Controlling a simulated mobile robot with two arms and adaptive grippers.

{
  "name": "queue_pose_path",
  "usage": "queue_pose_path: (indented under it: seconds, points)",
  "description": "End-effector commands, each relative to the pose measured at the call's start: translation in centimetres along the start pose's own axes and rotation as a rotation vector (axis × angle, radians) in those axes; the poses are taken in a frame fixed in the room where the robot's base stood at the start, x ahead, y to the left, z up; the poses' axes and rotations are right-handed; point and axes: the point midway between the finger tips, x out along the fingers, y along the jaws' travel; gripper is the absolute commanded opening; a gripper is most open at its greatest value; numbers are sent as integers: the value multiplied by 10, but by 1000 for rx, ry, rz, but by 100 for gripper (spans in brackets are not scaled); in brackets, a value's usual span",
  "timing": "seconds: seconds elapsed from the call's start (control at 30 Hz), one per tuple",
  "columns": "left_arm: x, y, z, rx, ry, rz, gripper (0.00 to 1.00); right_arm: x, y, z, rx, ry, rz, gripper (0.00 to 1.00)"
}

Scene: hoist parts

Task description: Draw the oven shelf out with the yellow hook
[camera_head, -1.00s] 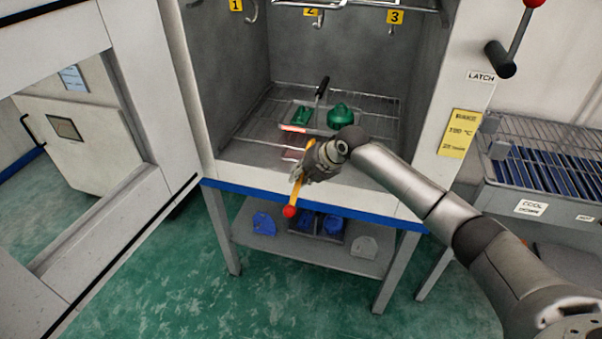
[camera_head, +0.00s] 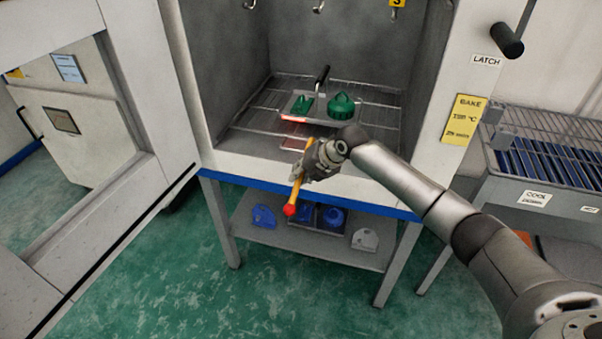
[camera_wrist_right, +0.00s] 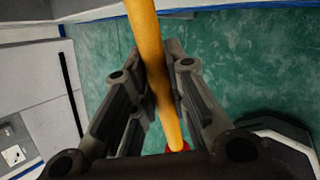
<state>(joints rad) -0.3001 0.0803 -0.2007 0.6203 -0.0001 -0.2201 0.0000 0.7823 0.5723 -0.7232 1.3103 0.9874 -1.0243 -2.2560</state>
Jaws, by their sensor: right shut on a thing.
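The yellow hook (camera_head: 296,189) has a long yellow shaft and a red ball end. My right gripper (camera_head: 312,170) is shut on its shaft in front of the oven opening, with the red ball below the fingers. The shaft also runs between the fingers in the right wrist view (camera_wrist_right: 153,60). The hook's far end is hidden or unclear behind the gripper, so I cannot tell whether it touches the shelf. The oven shelf (camera_head: 258,118), a wire rack, lies inside the oven and carries a tray (camera_head: 317,119) with green parts. My left gripper is not in view.
The oven door (camera_head: 120,120) stands open at the left. A lower shelf (camera_head: 290,237) under the oven holds blue and grey parts. At the right stands a cooling rack (camera_head: 560,130) over blue slats. The green floor in front is clear.

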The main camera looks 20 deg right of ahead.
Motion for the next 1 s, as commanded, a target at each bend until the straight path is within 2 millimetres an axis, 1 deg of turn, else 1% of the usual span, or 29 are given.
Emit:
queue_pose_path:
  seconds: [0.27,0.87,1.0]
  points:
    - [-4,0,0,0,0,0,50,-2,2,-3,-1,-2,1,0]
    - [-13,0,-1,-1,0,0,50,-3,3,-20,-1,-1,3,0]
    - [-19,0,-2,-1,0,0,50,-5,4,-26,-1,1,1,0]
